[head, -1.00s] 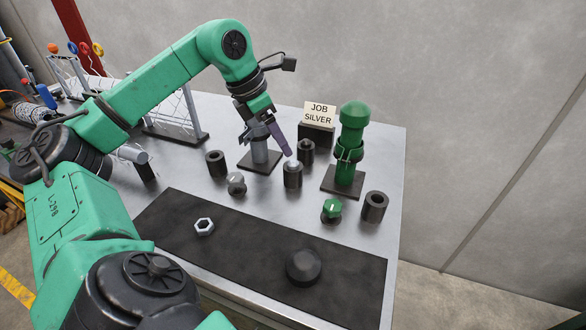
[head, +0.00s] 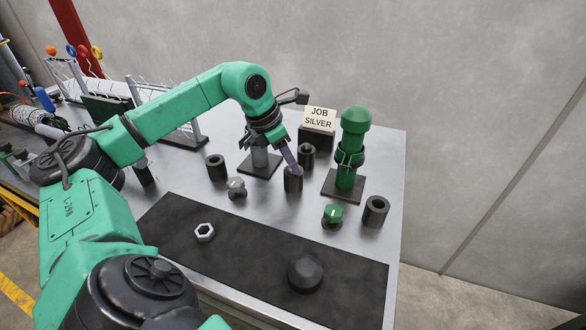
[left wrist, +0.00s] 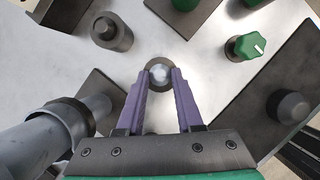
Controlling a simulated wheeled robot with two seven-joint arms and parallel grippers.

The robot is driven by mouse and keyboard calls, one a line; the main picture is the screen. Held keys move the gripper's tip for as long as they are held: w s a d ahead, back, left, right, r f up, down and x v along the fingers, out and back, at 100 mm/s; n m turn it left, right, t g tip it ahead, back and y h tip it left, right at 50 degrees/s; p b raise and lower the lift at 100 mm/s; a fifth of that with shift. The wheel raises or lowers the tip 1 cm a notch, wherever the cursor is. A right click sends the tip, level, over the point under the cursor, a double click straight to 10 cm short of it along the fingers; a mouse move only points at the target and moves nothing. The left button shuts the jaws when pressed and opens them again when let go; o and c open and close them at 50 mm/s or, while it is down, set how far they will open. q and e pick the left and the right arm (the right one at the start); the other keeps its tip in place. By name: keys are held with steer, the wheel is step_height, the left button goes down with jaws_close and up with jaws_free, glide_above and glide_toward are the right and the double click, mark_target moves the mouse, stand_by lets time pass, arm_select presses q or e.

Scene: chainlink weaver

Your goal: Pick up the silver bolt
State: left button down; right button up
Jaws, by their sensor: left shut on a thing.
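The silver bolt (left wrist: 160,74) stands upright in a short black cylindrical holder (head: 293,181); in the left wrist view its round pale head shows from above. My left gripper (left wrist: 160,76) has its purple fingers on either side of the bolt head and is shut on it. In the head view the same gripper (head: 296,170) points down at the holder, and its finger hides the bolt head. The bolt's shank is hidden inside the holder. My right gripper is not in view.
A green post (head: 351,150) stands right of the holder, a grey post (head: 259,155) left behind it. A green knob (head: 332,216), a grey knob (head: 236,188) and several black holders stand nearby. A black mat (head: 250,265) bears a hex nut (head: 204,232) and a black dome (head: 305,273). A sign (head: 319,117) reads JOB SILVER.

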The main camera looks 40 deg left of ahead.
arm_select(q)
step_height(320, 180, up, 20)
steer(key=p, duration=0.7)
steer(key=shift+p, duration=0.4)
